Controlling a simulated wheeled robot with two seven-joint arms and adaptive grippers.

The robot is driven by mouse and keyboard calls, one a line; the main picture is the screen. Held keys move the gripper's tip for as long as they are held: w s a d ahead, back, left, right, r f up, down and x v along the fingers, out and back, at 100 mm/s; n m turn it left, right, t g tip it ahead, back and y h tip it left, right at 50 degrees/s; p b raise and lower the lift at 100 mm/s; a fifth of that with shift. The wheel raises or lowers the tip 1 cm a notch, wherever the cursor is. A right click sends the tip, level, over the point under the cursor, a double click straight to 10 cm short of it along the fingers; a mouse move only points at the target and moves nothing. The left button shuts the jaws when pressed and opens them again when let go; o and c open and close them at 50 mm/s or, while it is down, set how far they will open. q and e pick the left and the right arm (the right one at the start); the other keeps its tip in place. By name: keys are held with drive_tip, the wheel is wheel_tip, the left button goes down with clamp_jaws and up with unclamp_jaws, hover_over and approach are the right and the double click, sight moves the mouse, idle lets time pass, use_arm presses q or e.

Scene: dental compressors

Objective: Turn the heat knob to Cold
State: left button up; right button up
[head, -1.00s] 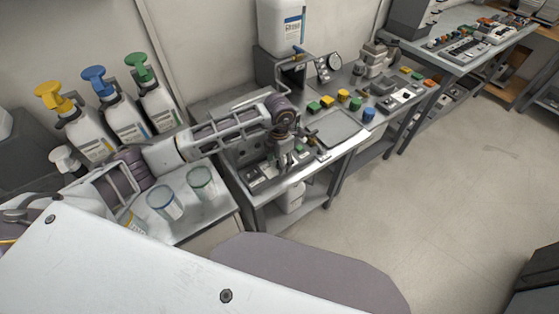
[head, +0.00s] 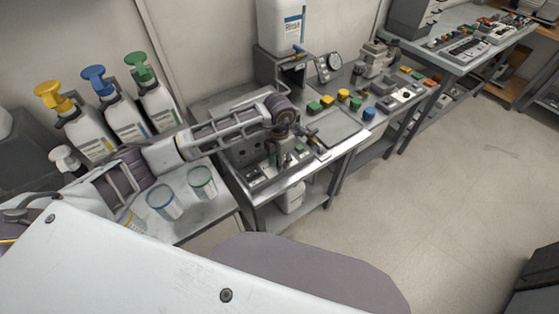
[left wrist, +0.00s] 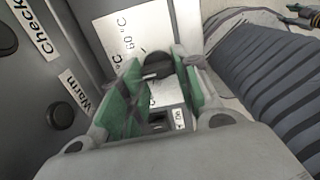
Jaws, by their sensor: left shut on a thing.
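The heat knob (left wrist: 157,62) is a dark round knob on a white dial plate (left wrist: 135,32) marked "60 °C" in the left wrist view. My left gripper (left wrist: 160,84) is shut on it, with a green-padded finger on either side. The fingers cover part of the dial, and I cannot read where the knob points or see a Cold mark. In the head view my left gripper (head: 283,160) reaches down to the control panel at the front of the metal table; the knob is too small to make out there. My right gripper is not in view.
Beside the dial are dark round buttons (left wrist: 62,116) labelled "Warm" and "Check", and a small switch (left wrist: 157,120) labelled "On". Colored blocks (head: 343,96) and a tray (head: 336,128) lie right of the arm. Pump bottles (head: 121,105) and cups (head: 202,183) stand left.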

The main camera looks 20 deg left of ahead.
use_arm(q)
drive_tip(key=shift+n, duration=0.9)
drive_tip(key=shift+d+n+b, duration=0.1)
drive_tip(key=shift+n+b, duration=0.25)
drive_tip(key=shift+n, duration=0.65)
drive_tip(key=n, duration=0.5)
drive_tip(key=shift+d, duration=0.1)
drive_tip(key=shift+n+b, duration=0.3)
drive_tip(key=shift+n, duration=0.8)
drive_tip(key=shift+d+n, duration=0.1)
drive_tip(key=shift+n, duration=0.2)
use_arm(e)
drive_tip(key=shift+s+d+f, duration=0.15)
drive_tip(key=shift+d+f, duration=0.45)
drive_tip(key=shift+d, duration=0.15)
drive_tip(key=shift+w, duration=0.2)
